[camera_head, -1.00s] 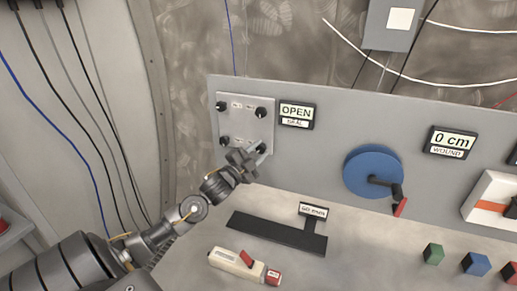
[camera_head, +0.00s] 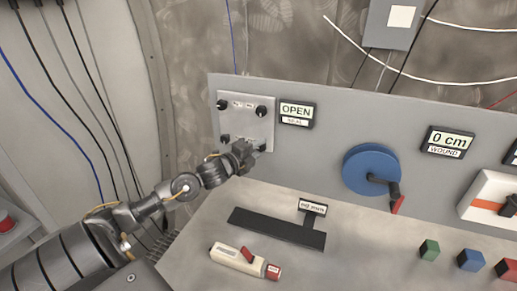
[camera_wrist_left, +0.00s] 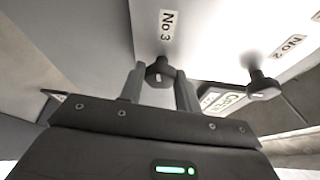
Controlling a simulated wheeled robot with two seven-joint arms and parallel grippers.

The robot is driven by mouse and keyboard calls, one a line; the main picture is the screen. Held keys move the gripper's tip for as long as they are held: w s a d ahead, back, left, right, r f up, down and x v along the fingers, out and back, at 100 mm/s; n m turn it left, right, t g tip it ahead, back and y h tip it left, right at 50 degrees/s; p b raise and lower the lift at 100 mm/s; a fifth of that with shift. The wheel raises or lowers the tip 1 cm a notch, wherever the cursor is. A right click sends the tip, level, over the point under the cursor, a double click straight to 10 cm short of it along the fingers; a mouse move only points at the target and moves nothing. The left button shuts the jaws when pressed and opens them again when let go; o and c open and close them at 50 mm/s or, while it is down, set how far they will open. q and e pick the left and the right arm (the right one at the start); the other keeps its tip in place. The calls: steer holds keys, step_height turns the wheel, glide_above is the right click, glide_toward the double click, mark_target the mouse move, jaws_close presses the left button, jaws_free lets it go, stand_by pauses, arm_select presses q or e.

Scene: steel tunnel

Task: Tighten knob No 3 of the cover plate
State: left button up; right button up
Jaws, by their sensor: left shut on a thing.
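The grey cover plate (camera_head: 243,122) is on the upright panel at the left, with a black knob near each corner. The wrist view shows the label No 3 (camera_wrist_left: 168,24) beside one black knob, knob No 3 (camera_wrist_left: 159,72). My left gripper (camera_head: 250,150) is at the plate's lower right knob. In the wrist view its fingers (camera_wrist_left: 160,74) are shut on knob No 3, one on each side. Knob No 2 (camera_wrist_left: 263,84) stands free to the right. In the head view the gripper partly hides the lower edge of the plate. My right gripper is not in view.
A display reading OPEN (camera_head: 296,112) is right of the plate. A blue wheel with a crank (camera_head: 370,170) is farther right. On the desk lie a black T-shaped piece (camera_head: 275,229) and a cream device with red parts (camera_head: 243,261). Coloured blocks (camera_head: 471,260) stand at the right.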

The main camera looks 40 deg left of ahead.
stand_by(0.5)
arm_select(q)
steer(key=o, duration=1)
steer(key=shift+s+f, duration=0.1)
steer(key=shift+s, duration=0.2)
steer(key=s+b, duration=0.1)
steer(key=s, duration=0.2)
steer(key=s+b, duration=0.1)
steer(key=s, duration=0.2)
steer(key=s+b, duration=0.1)
steer(key=s, duration=0.3)
steer(key=shift+a+r, duration=0.3)
steer(key=shift+r, duration=0.05)
